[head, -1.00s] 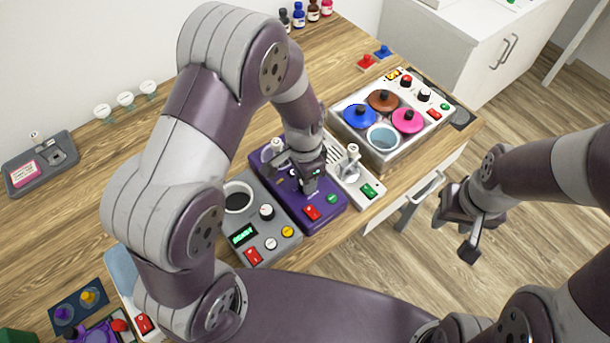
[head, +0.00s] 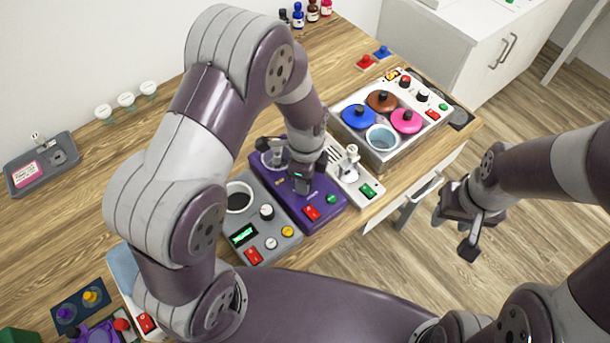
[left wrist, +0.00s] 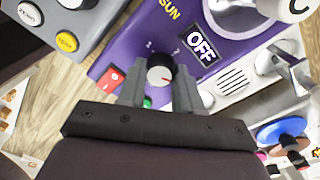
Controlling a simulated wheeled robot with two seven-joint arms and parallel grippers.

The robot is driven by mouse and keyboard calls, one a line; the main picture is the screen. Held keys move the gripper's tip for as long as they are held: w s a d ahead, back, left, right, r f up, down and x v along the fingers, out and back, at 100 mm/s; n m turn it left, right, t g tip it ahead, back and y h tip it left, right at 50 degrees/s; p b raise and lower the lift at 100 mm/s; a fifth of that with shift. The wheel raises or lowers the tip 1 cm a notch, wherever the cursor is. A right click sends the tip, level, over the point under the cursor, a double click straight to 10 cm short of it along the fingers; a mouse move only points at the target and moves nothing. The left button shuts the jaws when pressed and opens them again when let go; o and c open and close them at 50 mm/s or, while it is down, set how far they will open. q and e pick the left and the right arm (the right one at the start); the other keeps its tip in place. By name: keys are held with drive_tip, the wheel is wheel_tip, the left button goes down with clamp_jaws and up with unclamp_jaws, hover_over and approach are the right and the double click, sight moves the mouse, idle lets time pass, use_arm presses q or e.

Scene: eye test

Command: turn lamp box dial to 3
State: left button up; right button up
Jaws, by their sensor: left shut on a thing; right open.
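The purple lamp box (head: 327,213) stands on the wooden table in the head view, with a red switch and a green button on its front. It also fills the middle of the left wrist view (left wrist: 130,52), where its display (left wrist: 202,48) reads OFF. Its dial (left wrist: 159,72) is a dark knob with a pale cap and a red pointer line, pointing roughly right in that view; small numerals stand above it. My left gripper (left wrist: 160,88) is shut on the dial, one finger on each side. In the head view my left gripper (head: 301,184) hides the dial. My right gripper (head: 470,232) is open and empty, off the table's edge.
A grey box (head: 262,232) with a cup well and display stands close left of the lamp box. A white device (head: 352,180) stands close right. Farther right is a tray with coloured lids (head: 407,120).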

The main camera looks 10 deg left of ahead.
use_arm(q)
drive_tip(key=shift+w+r+m, duration=0.1)
drive_tip(key=shift+w+m, duration=0.05)
drive_tip(key=shift+m, duration=0.25)
drive_tip(key=o, duration=1)
drive_tip(key=shift+r, duration=0.1)
wheel_tip(320, 180, up, 12)
drive_tip(key=shift+w+r+b, duration=0.1)
drive_tip(key=shift+r+b, duration=0.15)
drive_tip(key=shift+b, duration=0.55)
